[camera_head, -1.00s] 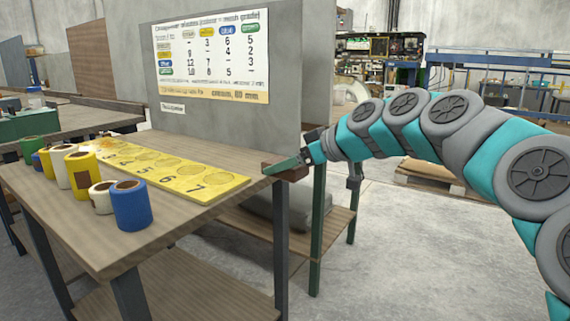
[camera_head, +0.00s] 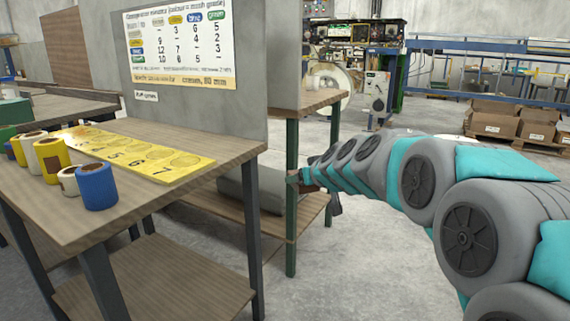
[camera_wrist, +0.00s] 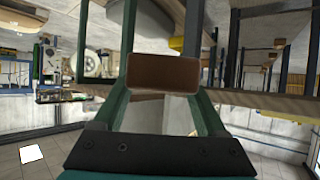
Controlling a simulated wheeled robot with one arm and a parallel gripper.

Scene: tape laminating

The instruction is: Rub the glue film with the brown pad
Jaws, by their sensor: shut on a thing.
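My gripper (camera_wrist: 163,92) is shut on the brown pad (camera_wrist: 163,73), a plain brown block between its two green fingers in the wrist view. The pad is hard to make out there. I cannot pick out the glue film for certain in either view.
The near wooden table (camera_head: 150,205) holds a yellow numbered board (camera_head: 140,155) and several tape rolls, the blue one (camera_head: 97,186) nearest. A grey panel with a chart (camera_head: 180,47) stands behind. A second table (camera_head: 318,98) stands beyond, a white round reel (camera_head: 335,80) behind it. Open floor lies right.

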